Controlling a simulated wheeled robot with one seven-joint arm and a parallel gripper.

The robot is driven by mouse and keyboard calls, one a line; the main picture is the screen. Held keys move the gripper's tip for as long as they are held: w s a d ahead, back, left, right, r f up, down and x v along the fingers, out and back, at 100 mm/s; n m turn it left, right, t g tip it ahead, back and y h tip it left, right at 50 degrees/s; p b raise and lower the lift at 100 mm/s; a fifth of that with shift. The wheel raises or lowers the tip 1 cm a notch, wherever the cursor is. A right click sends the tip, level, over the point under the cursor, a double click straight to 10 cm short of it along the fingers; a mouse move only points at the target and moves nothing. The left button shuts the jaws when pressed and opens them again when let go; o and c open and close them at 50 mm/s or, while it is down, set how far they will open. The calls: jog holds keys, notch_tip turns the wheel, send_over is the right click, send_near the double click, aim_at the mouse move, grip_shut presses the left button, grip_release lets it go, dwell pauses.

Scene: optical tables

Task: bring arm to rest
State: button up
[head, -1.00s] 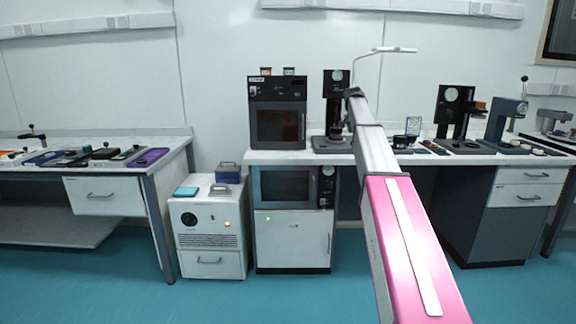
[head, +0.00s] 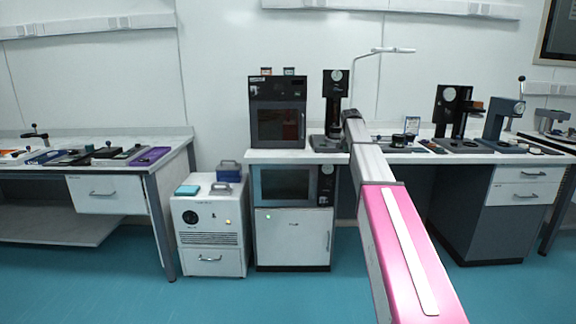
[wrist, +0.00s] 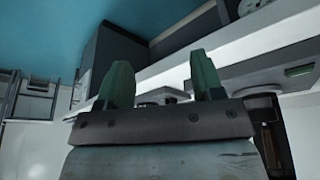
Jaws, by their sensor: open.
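My arm (head: 395,235), pink and grey, reaches from the lower right of the head view toward the bench. Its far end is near the black gauge stand (head: 335,95) on the bench. My gripper is hidden behind the arm in the head view. In the wrist view my gripper (wrist: 160,85) shows two green fingers standing well apart, with nothing between them. The wrist view is tilted, with the bench edge running diagonally behind the fingers.
The right bench (head: 265,156) carries a dark oven (head: 278,115) and several gauge instruments. A white cabinet unit (head: 208,235) stands on the floor left of it. The left table (head: 175,150) holds trays and tools. The blue floor in front is clear.

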jog(key=s+a+f+n, duration=0.2)
jog(key=s+a+f, duration=0.2)
jog(key=s+f, duration=1)
jog(key=s+a+f+n+g+y, duration=0.1)
jog(key=s+a+f, duration=0.1)
jog(key=s+f, duration=0.5)
jog(key=s+a+f+n+g, duration=0.1)
jog(key=s+f, duration=0.6)
jog(key=s, duration=0.7)
jog(key=s+a+f+n+g+y, duration=0.1)
jog(key=s+a+f+n, duration=0.2)
jog(key=s+f, duration=0.4)
jog(key=s+a, duration=0.1)
jog(key=s, duration=0.2)
jog(key=shift+s+a+y, duration=0.15)
jog(key=shift+a+y, duration=0.1)
jog(key=shift+y, duration=0.05)
